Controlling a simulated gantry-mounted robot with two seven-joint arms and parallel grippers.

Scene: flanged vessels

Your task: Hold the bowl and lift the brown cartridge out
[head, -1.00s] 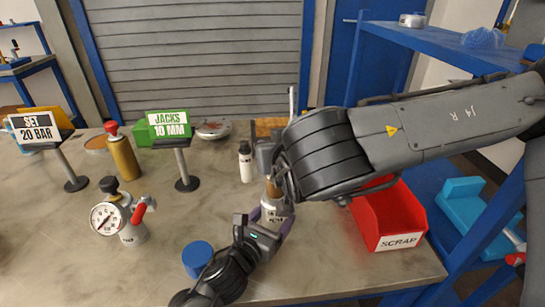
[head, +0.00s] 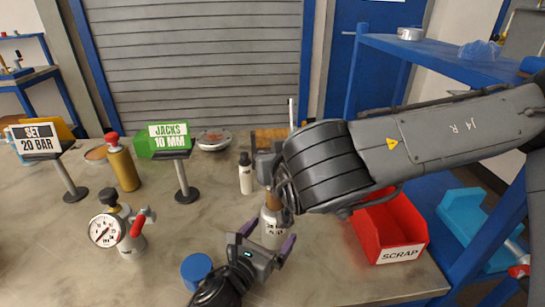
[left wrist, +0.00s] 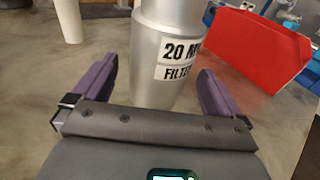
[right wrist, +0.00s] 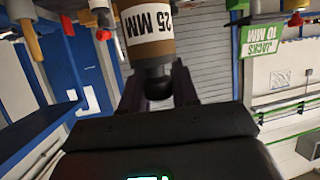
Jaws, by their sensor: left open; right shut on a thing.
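The bowl (head: 271,236) is a silver cylinder standing upright on the bench, with a filter label that also shows in the left wrist view (left wrist: 165,75). The brown cartridge (head: 271,203) rises above the bowl's mouth; whether its lower end is still inside I cannot tell. The right wrist view shows the cartridge (right wrist: 147,48) with a "25 MM" label and a black knob. My right gripper (right wrist: 157,80) is shut on that knob; my arm hides it in the head view. My left gripper (head: 269,240) is open, its purple fingers either side of the bowl with gaps.
A red scrap bin (head: 375,225) stands right of the bowl. A blue cap (head: 196,270) lies left of my left gripper. A white bottle (head: 245,174) stands behind. A gauge unit (head: 125,228) and sign stands are farther left.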

